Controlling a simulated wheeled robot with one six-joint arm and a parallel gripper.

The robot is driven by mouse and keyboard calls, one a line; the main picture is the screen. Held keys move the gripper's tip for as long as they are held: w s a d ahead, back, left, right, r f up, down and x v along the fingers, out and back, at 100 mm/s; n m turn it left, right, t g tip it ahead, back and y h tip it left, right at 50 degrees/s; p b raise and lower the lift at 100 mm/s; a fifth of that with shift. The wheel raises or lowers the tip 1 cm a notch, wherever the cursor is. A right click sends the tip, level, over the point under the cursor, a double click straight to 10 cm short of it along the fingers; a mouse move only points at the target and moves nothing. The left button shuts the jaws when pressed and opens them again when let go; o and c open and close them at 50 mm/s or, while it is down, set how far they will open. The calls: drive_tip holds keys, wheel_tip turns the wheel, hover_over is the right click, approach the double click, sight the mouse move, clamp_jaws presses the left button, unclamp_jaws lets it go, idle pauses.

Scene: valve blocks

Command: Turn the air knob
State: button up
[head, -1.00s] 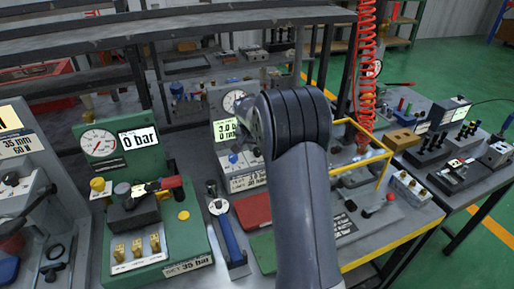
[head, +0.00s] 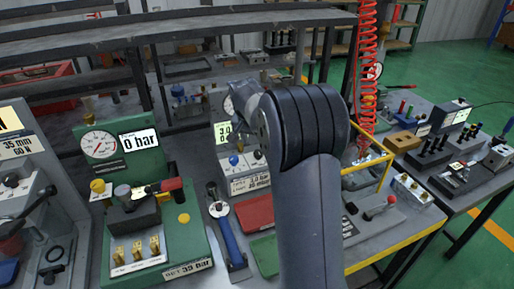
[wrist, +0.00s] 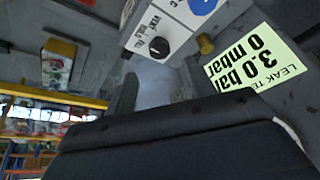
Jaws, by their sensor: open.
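The leak tester's lit panel (head: 222,132) stands behind my arm in the head view, partly covered by it. A blue knob (head: 233,160) is below the panel. In the wrist view the panel (wrist: 258,58) reads 3.0 bar and 0 mbar, upside down. Also there are a blue knob (wrist: 203,5) cut by the top edge and a black knob (wrist: 159,46) on a white label. I cannot read which knob is the air knob. My gripper (wrist: 175,105) is open and fills the lower wrist view, apart from the knobs. My arm hides it in the head view.
A green test block (head: 178,240) with a 0 bar readout stands on the left. A yellow frame (head: 384,172) and red coiled hose (head: 366,80) are close on the right.

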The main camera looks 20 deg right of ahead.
drive_tip(key=v, duration=0.4)
drive_tip(key=x, duration=1.1)
drive_tip(key=shift+r+p, duration=0.1)
drive_tip(key=shift+p, duration=0.2)
